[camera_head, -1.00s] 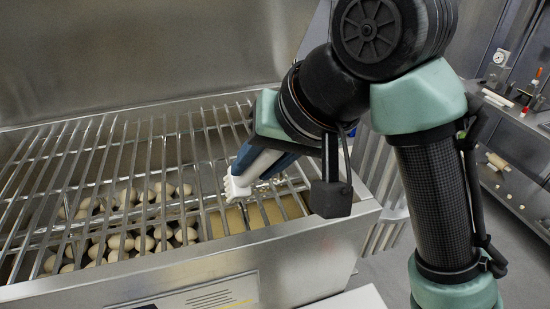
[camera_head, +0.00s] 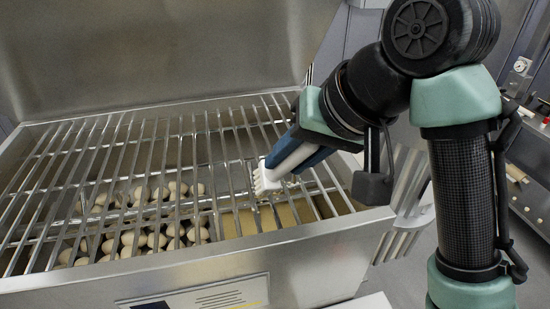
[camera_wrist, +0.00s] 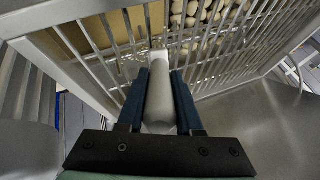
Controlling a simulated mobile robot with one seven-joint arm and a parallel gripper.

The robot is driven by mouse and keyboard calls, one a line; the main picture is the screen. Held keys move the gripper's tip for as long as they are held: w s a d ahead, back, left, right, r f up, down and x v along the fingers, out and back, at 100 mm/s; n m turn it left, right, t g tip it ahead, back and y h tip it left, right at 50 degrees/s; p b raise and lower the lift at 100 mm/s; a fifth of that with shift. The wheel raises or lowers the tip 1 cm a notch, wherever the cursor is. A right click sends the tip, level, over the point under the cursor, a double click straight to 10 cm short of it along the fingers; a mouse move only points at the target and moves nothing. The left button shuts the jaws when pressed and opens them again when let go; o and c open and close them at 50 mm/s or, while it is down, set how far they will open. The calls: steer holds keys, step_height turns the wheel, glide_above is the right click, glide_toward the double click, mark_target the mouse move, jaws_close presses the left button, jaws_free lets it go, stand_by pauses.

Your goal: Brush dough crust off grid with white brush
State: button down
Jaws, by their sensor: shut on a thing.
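The white brush (camera_head: 267,180) is held in my gripper (camera_head: 294,152), with its bristle end pointing down onto the bars of the metal grid (camera_head: 160,140). In the wrist view the brush handle (camera_wrist: 159,100) lies between the two dark blue fingers of my gripper (camera_wrist: 160,85), which are shut on it. The brush head is at the right part of the grid; whether the bristles press on the bars is hard to tell. Small pale crumbs, perhaps dough crust (camera_head: 291,181), show on the grid beside the brush, partly hidden by my gripper.
The grid covers a steel box (camera_head: 330,250) with a raised lid (camera_head: 150,50) behind it. Pale rounded pieces (camera_head: 130,238) lie under the bars at left. A tan board (camera_head: 240,222) lies below the bars at right. A shelf with utensils stands at far right.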

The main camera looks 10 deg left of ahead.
steer(key=shift+w+d, duration=1.6)
steer(key=shift+d, duration=2.15)
steer(key=shift+s+a, duration=0.4)
steer(key=shift+a, duration=1.55)
steer(key=shift+s+a, duration=0.4)
steer(key=shift+a, duration=1.6)
steer(key=shift+s+a, duration=0.4)
steer(key=shift+a, duration=1.55)
steer(key=w+d, duration=0.4)
steer(key=d, duration=0.7)
steer(key=shift+w, duration=0.3)
steer(key=shift+a, duration=0.1)
steer(key=shift+r, duration=3)
steer(key=shift+r, duration=1.5)
